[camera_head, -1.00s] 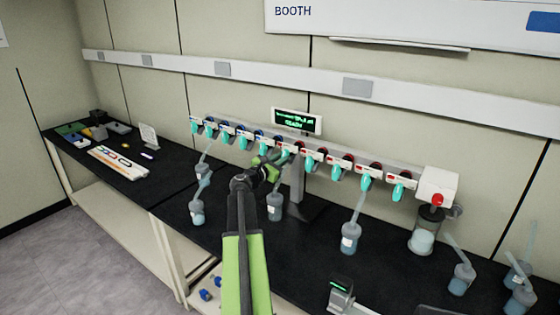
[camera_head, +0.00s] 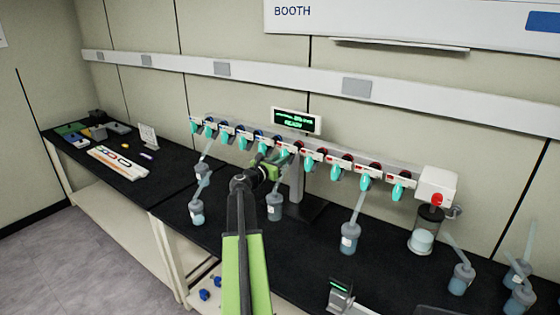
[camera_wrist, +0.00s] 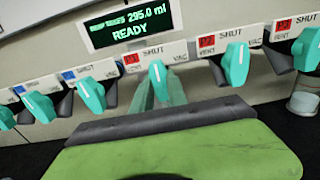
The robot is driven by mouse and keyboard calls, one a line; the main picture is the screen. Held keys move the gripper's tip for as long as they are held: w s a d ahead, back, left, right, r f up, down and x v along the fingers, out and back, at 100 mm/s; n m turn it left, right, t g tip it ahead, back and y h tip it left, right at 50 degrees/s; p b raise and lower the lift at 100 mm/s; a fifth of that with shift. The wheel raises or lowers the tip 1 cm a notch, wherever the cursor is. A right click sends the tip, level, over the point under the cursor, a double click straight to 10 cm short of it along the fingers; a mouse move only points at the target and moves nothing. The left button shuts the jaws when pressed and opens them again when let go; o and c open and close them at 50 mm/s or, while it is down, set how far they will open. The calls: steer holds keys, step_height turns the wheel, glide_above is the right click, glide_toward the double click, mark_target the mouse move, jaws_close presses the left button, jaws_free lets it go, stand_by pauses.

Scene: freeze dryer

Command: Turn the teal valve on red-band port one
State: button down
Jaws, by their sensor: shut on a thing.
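The teal valve of red-band port one (camera_wrist: 158,77) is in the middle of the wrist view, below the display, with a red label (camera_wrist: 132,60) to its upper left. In the head view this valve (camera_head: 285,156) is partly behind my gripper. My gripper (camera_head: 268,166) is at the front of the manifold, directly at this valve. In the wrist view its green body and dark edge fill the lower middle.
Teal valves stand close on both sides, including the red port two valve (camera_wrist: 236,64). A display (camera_wrist: 128,22) reads 295.0 ml and READY. A flask (camera_head: 275,206) hangs just below my gripper; another flask (camera_head: 350,238) is to the right. Black bench shows between them.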

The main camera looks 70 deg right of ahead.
steer(key=c, duration=1.6)
jaws_free()
steer(key=shift+w, duration=0.35)
steer(key=shift+s, duration=0.15)
steer(key=v, duration=1.7)
steer(key=shift+a, duration=0.2)
